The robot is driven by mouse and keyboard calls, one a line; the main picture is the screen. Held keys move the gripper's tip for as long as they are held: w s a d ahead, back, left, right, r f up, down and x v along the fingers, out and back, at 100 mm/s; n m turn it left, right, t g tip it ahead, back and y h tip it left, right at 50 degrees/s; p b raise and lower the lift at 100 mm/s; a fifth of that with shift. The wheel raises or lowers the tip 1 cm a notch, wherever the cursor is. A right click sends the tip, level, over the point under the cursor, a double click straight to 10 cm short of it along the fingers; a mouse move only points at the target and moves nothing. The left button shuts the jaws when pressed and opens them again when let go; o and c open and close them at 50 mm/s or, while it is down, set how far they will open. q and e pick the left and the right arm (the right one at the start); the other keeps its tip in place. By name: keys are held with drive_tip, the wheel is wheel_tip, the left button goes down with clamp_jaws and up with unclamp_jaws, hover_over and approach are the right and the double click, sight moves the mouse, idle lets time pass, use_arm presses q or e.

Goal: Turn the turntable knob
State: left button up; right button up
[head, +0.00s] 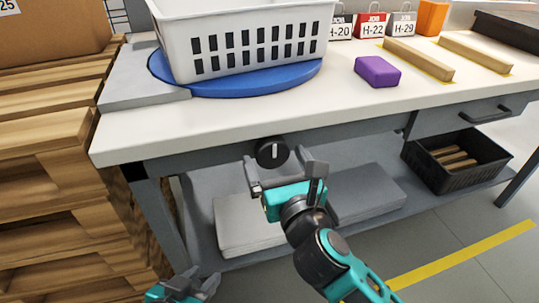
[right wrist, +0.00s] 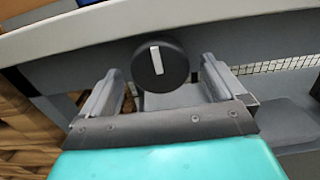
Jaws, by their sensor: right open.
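The turntable knob (head: 271,152) is a black round dial with a white pointer line on the front rail under the table top. The line stands nearly upright. In the right wrist view the knob (right wrist: 160,65) sits between my open fingers, near their tips. My right gripper (head: 283,172) is open and faces the knob; I cannot tell whether a finger touches it. The blue turntable (head: 255,82) lies on the table and carries a white slotted basket (head: 245,40). My left gripper (head: 192,284) is low at the bottom edge, apart from everything; its jaw opening is unclear.
A purple block (head: 377,71) and wooden strips (head: 418,59) lie on the table (head: 350,105). Job cards (head: 370,25) stand behind. Stacked wood (head: 45,170) is at the left. Grey panels (head: 365,193) and a black crate (head: 480,156) sit on the lower shelf.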

drive_tip(key=shift+w, duration=0.25)
drive_tip(key=c, duration=1)
